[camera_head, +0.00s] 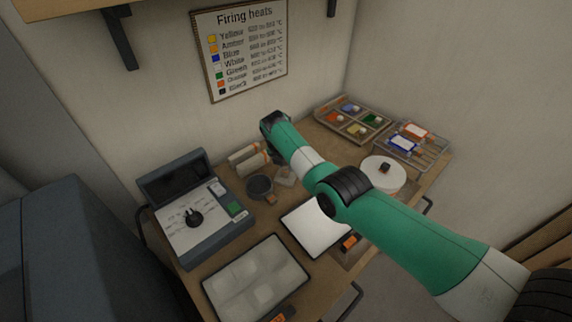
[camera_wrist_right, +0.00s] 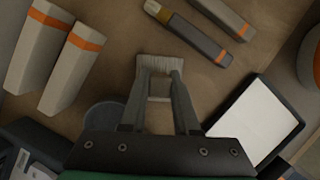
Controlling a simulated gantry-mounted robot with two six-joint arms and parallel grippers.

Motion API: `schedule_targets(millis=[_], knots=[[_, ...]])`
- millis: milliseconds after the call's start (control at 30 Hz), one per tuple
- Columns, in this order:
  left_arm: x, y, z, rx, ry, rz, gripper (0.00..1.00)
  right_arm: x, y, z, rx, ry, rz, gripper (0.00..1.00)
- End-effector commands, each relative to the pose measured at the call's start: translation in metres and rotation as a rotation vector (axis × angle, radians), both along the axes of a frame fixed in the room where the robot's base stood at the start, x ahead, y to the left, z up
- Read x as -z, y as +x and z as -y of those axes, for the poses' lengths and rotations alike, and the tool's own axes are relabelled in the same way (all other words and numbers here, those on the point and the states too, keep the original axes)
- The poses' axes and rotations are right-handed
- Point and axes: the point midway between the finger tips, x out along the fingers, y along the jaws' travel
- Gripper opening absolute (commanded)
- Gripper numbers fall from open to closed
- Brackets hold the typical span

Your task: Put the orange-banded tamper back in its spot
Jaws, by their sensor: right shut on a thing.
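My right gripper (camera_wrist_right: 158,75) is shut on a pale piece with a ribbed, brush-like end (camera_wrist_right: 159,66). The fingers hide its middle, and I cannot see an orange band on it, so I cannot tell whether it is the tamper. In the head view my green arm reaches in from the right and hides the gripper's jaws. Two pale blocks with orange bands (camera_wrist_right: 71,60) lie left of the gripper; they also show in the head view (camera_head: 248,158). A dark bar with an orange band (camera_wrist_right: 196,35) lies beyond the fingertips. My left gripper is not in view.
A dark cup (camera_head: 260,187) stands near the gripper. A grey box with a dial (camera_head: 205,238) is at left. A white sheet (camera_head: 315,228) and a pale tray (camera_head: 255,285) lie in front. A white disc (camera_head: 372,178) and paint trays (camera_head: 352,118) stand at right.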

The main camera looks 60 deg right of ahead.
Motion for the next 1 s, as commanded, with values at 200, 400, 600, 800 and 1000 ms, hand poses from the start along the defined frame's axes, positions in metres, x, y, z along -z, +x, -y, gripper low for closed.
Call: schedule_targets(millis=[200, 400, 600, 800, 1000], knots=[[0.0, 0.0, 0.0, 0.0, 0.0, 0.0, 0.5, 0.0, 0.0, 0.0, 0.0, 0.0, 0.0, 0.64], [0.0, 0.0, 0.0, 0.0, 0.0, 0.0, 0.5, 0.0, 0.0, 0.0, 0.0, 0.0, 0.0, 0.65], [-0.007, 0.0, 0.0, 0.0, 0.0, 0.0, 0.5, -0.009, 0.0, -0.002, -0.001, 0.0, 0.0, 0.65], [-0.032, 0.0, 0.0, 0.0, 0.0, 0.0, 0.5, -0.05, -0.001, -0.016, -0.002, -0.003, 0.004, 0.65], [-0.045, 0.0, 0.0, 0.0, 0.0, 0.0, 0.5, -0.09, -0.003, -0.032, -0.002, -0.001, 0.003, 0.65]])
